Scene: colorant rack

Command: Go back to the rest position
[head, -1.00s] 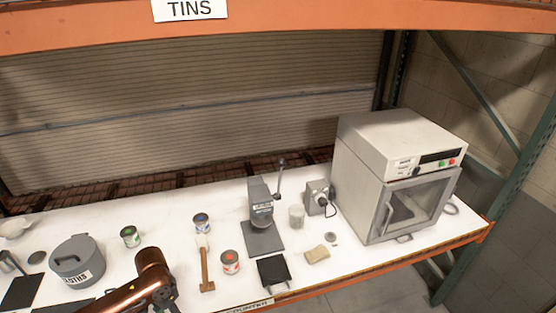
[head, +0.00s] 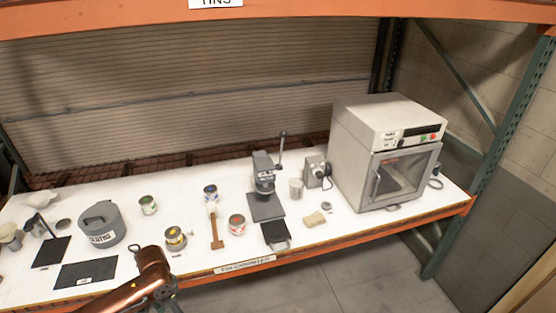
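One of my arms, copper-coloured (head: 135,283), comes in from the bottom left. Its far end is in front of the shelf's front edge, below a tin with a yellow label (head: 175,238). No fingertips show, so neither gripper can be seen. A green-labelled tin (head: 148,205), a blue-labelled tin (head: 210,192) and a red-labelled tin (head: 237,225) stand upright on the white shelf (head: 330,234).
A grey lever press (head: 265,185) stands mid-shelf. A white oven (head: 385,150) stands at the right end. A grey lidded pot (head: 102,224) and dark mats (head: 86,273) are at the left. The floor (head: 350,280) in front at the right is clear.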

